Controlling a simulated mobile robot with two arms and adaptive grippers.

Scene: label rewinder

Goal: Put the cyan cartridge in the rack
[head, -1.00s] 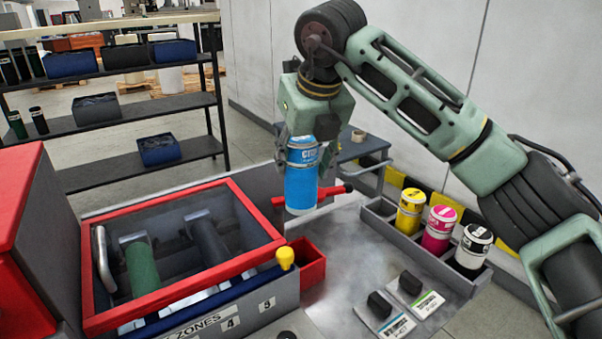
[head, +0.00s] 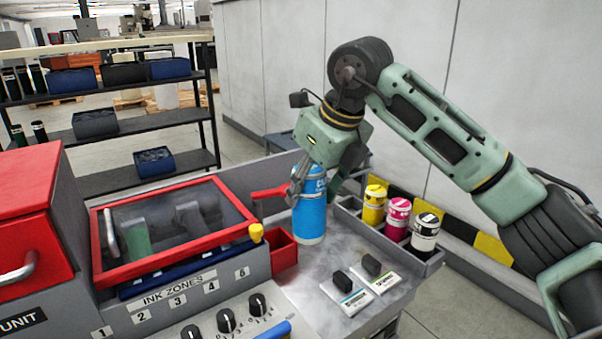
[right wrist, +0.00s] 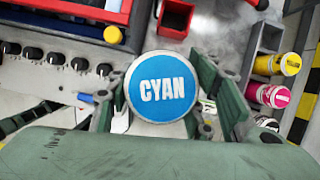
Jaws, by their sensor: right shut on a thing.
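The cyan cartridge (head: 310,215) is upright, a blue cylinder with white lettering. My right gripper (head: 316,186) is shut on its upper part. In the right wrist view its round blue lid (right wrist: 161,86), marked CYAN, sits between the fingers. I cannot tell whether its base touches the metal worktop. The grey rack (head: 390,243) stands just to the right of it. The rack holds a yellow cartridge (head: 374,206), a magenta cartridge (head: 397,220) and a black cartridge (head: 425,234). Its end compartment, beside the yellow one, looks empty. My left gripper is not in view.
A red-framed machine cover (head: 172,258) and a small red bin (head: 283,250) are left of the cartridge. Dark control knobs (head: 226,319) line the front panel. Some worktop is clear.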

